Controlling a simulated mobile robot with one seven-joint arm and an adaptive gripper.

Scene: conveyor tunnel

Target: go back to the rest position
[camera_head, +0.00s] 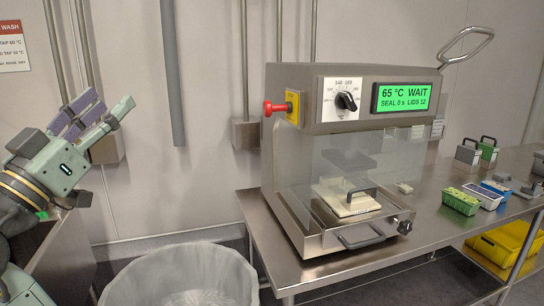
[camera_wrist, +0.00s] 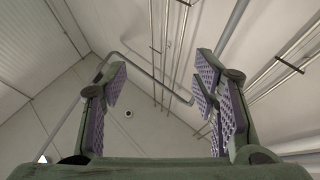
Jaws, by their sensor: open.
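My gripper (camera_head: 88,112) is raised at the left of the head view, apart from the machine and the table. Its purple-padded fingers point up and to the right. In the wrist view my gripper (camera_wrist: 160,95) has its two fingers wide apart, with nothing between them. Behind them are only the ceiling, pipes and walls.
A sealing machine (camera_head: 350,90) stands on a steel table (camera_head: 425,225); its display reads 65 °C WAIT. A cream plate with a dark handle (camera_head: 346,200) sits inside. Several small trays, one a green tray (camera_head: 461,201), stand right. A lined bin (camera_head: 180,270) is below; a yellow crate (camera_head: 500,245) is under the table.

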